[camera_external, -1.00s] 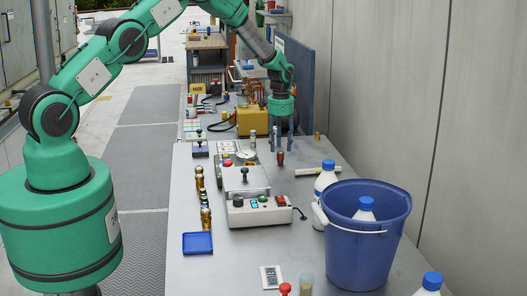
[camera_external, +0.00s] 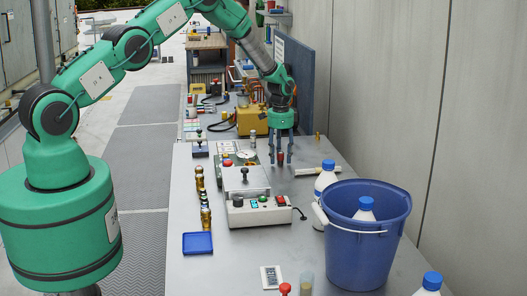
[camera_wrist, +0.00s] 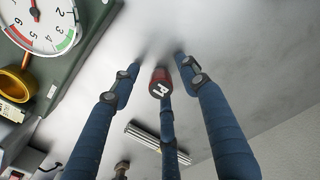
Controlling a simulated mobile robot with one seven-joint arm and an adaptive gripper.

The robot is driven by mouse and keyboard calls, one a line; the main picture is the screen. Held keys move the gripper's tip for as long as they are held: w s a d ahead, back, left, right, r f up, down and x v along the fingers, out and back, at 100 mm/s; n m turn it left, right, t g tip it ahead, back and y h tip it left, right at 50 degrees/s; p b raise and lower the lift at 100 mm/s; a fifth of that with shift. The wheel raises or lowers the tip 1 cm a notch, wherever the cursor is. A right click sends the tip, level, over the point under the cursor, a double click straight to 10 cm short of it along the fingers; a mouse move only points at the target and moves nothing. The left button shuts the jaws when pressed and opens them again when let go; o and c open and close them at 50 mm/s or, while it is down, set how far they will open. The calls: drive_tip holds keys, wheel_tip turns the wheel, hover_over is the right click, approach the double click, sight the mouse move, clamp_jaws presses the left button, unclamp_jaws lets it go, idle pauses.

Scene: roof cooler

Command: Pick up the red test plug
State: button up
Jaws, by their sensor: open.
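The red test plug (camera_external: 281,157) stands on the grey metal table between the fingers of my gripper (camera_external: 281,160). In the wrist view its red top (camera_wrist: 159,79) carries a white "P1" mark. My gripper in the wrist view (camera_wrist: 157,66) has its dark blue fingers spread to the left and right of the plug, with open space on both sides. Another blue finger shows below the plug in that view and hides part of it. The lower part of the plug is hidden.
A dial gauge (camera_wrist: 45,18) on a green unit lies left of the fingers. A pale ribbed strip (camera_wrist: 155,140) lies nearby. In the external view, a control box (camera_external: 259,212), a blue bucket (camera_external: 360,240) and white bottles (camera_external: 325,178) stand nearer. A yellow case (camera_external: 250,120) is behind.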

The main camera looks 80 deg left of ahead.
sight(280, 153)
clamp_jaws()
drive_tip(key=shift+r, duration=0.2)
idle(0.3)
drive_tip(key=shift+r, duration=4.85)
